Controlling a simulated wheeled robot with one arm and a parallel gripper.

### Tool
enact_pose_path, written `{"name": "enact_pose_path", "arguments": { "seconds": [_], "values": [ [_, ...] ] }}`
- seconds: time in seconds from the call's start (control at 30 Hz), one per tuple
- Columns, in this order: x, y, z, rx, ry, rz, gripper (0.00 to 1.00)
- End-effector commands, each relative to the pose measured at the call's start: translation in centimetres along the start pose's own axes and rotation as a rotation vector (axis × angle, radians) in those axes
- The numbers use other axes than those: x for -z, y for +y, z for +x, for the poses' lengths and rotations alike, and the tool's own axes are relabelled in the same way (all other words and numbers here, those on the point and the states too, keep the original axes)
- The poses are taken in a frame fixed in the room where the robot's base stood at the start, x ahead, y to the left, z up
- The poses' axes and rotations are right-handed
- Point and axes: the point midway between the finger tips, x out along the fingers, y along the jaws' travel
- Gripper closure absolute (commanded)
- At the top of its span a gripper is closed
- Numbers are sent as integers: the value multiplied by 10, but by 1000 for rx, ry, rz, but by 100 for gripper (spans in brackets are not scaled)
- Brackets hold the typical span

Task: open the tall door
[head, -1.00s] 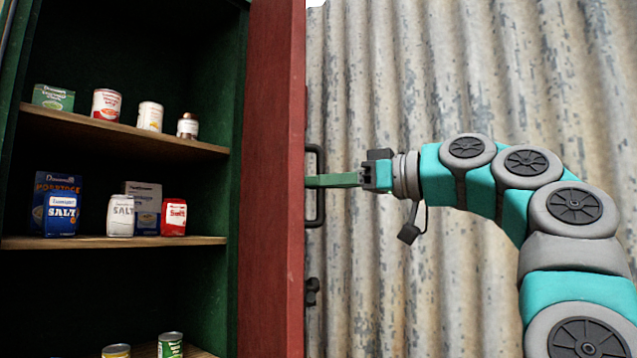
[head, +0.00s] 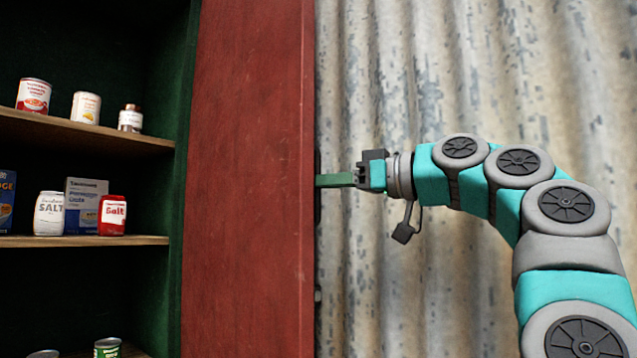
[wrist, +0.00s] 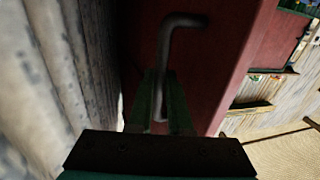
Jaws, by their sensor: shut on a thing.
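The tall red door (head: 250,180) stands open in the head view, swung out to the right of a dark green cupboard, with its broad face toward me. Its handle (wrist: 168,50) is a bent metal bar in the wrist view, on the door's red face (wrist: 220,50). My gripper (head: 322,181) is at the door's right edge, and the wrist view shows its green fingers (wrist: 160,105) on both sides of the bar, shut on it. In the head view the handle is almost wholly hidden behind the door's edge.
A corrugated metal wall (head: 450,60) stands behind my arm and the door, close to the gripper in the wrist view.

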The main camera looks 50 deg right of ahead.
Motion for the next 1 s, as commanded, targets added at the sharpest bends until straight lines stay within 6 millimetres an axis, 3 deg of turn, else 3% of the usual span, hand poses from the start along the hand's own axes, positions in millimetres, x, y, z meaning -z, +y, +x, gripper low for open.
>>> {"name": "enact_pose_path", "arguments": {
  "seconds": [0.37,0.4,0.5,0.77,1.0],
  "values": [
    [-1,0,1,0,-2,0,100],
    [-1,0,1,0,-2,0,78],
    [-1,0,1,0,-2,0,70],
    [0,0,0,0,-1,0,70],
    [0,0,-19,0,-1,0,70]
  ]
}}
